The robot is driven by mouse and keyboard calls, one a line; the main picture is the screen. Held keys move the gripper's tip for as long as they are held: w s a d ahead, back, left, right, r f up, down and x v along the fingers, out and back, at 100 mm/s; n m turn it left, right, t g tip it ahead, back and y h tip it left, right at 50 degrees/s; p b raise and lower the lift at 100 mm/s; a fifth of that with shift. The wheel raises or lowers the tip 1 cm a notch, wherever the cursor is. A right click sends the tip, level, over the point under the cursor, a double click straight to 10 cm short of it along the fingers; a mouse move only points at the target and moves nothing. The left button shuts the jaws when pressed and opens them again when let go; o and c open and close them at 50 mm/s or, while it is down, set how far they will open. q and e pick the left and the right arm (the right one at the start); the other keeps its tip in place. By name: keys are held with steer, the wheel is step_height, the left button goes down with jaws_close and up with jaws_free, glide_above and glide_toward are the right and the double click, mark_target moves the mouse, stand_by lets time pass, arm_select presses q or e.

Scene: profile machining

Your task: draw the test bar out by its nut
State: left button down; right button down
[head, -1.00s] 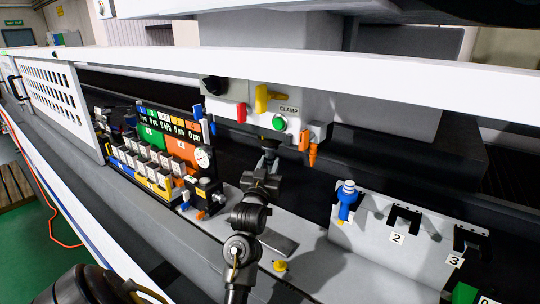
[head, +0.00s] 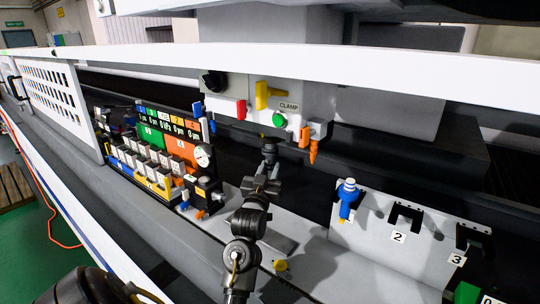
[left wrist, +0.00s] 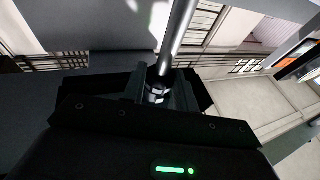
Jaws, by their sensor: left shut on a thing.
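My left gripper (head: 264,178) is below the machine head, under the green button and the CLAMP label. In the left wrist view it (left wrist: 158,88) is shut on a small bright nut (left wrist: 156,97) between its fingers. A smooth silver test bar (left wrist: 178,35) rises from the nut and runs out of the top of that view. In the head view a short dark piece stands above my fingers, below the machine head; the bar cannot be told clearly there. My right gripper is not in view.
A gauge panel (head: 172,130) stands left. A white rail (head: 370,61) crosses above.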

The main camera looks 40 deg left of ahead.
mark_target(269, 177)
arm_select(q)
steer(key=shift+f, duration=0.4)
steer(key=shift+f+b, duration=0.7)
steer(key=shift+f, duration=0.3)
steer(key=shift+s+f, duration=0.2)
steer(key=shift+f, duration=0.15)
steer(key=shift+d+f+b, duration=0.1)
steer(key=shift+f+b, duration=0.1)
steer(key=shift+b, duration=0.2)
steer(key=shift+s+f, duration=0.2)
steer(key=shift+f, duration=0.2)
